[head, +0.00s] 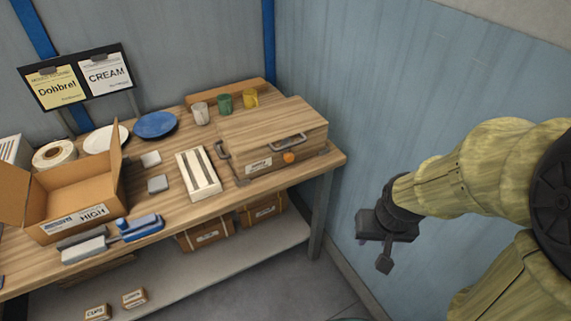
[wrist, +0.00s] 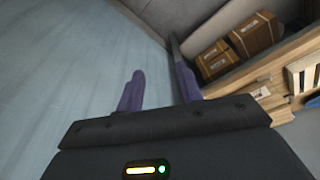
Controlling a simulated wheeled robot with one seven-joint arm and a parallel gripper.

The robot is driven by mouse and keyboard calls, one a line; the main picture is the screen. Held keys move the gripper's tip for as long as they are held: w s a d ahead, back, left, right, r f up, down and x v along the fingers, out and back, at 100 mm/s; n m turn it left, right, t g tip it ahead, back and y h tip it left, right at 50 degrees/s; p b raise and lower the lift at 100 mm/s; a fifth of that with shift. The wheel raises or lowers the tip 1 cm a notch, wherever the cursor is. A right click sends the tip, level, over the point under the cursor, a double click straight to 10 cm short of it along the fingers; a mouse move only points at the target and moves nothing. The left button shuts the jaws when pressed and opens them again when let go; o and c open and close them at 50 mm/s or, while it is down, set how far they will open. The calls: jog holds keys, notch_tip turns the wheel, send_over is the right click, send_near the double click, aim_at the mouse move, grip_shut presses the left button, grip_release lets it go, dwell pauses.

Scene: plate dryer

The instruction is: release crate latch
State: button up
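The wooden crate (head: 270,128) sits closed at the right end of the workbench. Its lid has a grey bar handle (head: 288,143), and a second grey handle (head: 222,150) is on its left side. An orange knob (head: 289,157), possibly the latch, is on its front face beside a white label. My gripper (head: 382,258) is to the right of the bench, apart from the crate. In the wrist view the two purple fingers (wrist: 160,85) stand apart with nothing between them. The crate's latch does not show clearly in the wrist view.
A wooden slatted rack (head: 198,174) stands left of the crate; mugs (head: 224,103) stand behind it. An open cardboard box (head: 75,200) and a blue-handled tool (head: 140,228) are further left. A blue wall (head: 400,90) bounds the right.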

jog(key=o, duration=0.4)
jog(key=shift+w+f, duration=0.1)
jog(key=shift+w, duration=0.05)
jog(key=shift+c, duration=0.2)
jog(key=w+a+f+n+t+y+b, duration=0.1)
jog(key=w+f+n+t+b, duration=0.15)
jog(key=w+f+b, duration=0.4)
jog(key=w+a+f+n+t+y+b, duration=0.1)
jog(key=w+f+t+b, duration=0.2)
jog(key=w, duration=0.6)
jog(key=w+a+f+n+t+y+b, duration=0.3)
jog(key=w+a+f+t+y+b, duration=0.2)
jog(key=w+a+t+y+b, duration=0.1)
jog(key=shift+w+a+f+t+y, duration=0.15)
jog(key=shift+w+a+t+y, duration=0.25)
jog(key=shift+a+y, duration=0.75)
jog(key=shift+a, duration=0.15)
